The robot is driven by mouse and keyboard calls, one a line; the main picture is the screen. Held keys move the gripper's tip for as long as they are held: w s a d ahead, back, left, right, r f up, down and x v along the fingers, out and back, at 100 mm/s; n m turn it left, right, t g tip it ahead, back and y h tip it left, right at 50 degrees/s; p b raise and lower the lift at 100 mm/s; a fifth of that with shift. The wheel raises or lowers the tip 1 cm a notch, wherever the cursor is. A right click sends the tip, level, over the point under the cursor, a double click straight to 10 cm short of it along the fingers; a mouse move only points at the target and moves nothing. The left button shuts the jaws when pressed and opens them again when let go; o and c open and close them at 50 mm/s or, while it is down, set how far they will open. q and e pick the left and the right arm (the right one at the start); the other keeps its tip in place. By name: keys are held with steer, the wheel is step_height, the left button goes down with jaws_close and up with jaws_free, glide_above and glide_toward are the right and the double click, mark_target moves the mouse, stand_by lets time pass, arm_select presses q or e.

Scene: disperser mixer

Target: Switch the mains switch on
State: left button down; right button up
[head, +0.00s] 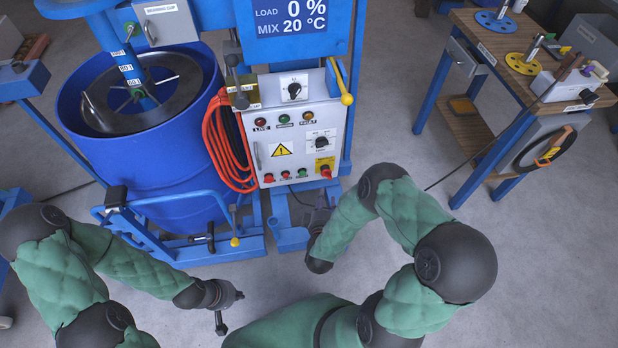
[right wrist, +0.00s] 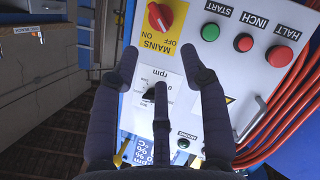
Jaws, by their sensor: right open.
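The mains switch (head: 325,171) is a red rotary knob on a yellow plate at the lower right of the white control panel (head: 308,160). In the right wrist view the red knob (right wrist: 160,17) is at the top, on the yellow plate marked MAINS, ON and OFF. Its handle lies at a slant; I cannot tell which label it points to. My right gripper (right wrist: 160,62) is open and empty, its fingers spread in front of the panel, apart from the knob. In the head view it is just below the panel. My left gripper (head: 228,308) hangs low at left, apart from the panel.
Orange cable coils (head: 222,140) hang at the panel's left, beside the blue drum (head: 145,165). A wooden bench (head: 495,45) stands at right. Floor between is clear.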

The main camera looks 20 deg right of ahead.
mark_target(326, 177)
steer(key=b+x, duration=0.4)
steer(key=x, duration=0.6)
steer(key=shift+w+d, duration=0.2)
steer(key=shift+w, duration=0.15)
jaws_close()
